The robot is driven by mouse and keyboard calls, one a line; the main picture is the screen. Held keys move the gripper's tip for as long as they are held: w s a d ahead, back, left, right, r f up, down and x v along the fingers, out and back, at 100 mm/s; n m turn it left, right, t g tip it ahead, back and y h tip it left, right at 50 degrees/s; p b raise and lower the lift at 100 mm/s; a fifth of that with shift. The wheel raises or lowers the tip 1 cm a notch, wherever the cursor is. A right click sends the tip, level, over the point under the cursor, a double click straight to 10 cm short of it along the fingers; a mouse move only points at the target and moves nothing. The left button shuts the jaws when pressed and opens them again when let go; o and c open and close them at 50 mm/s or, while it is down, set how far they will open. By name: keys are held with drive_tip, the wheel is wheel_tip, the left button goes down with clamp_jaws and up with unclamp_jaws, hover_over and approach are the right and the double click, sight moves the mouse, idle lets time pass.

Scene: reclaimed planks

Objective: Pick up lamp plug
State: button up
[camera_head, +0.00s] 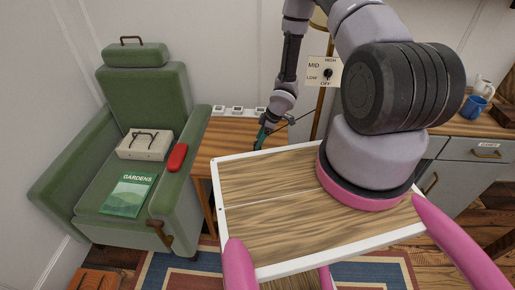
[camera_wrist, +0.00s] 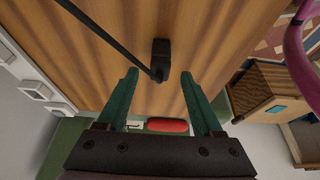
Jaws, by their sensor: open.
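A small black plug (camera_wrist: 161,50) lies on a wooden side table (camera_wrist: 215,25), with a dark cord (camera_wrist: 108,36) running from it to the upper left in the wrist view. My gripper (camera_wrist: 160,74) is open, with green fingers spread to the left and right. The plug is just beyond the fingertips, near the middle of the gap, with nothing held. In the head view my gripper (camera_head: 261,138) is low over the side table (camera_head: 225,139). I cannot make out the plug there.
White sockets (camera_head: 238,109) line the table's back edge. A green armchair (camera_head: 143,90) stands left, with a red object (camera_head: 177,157) on its armrest and a book (camera_head: 128,195) on its seat. A drawer cabinet (camera_head: 470,150) stands right. A lamp pole (camera_head: 322,112) rises behind.

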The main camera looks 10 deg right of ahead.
drive_tip(key=shift+x, duration=1.3)
clamp_jaws()
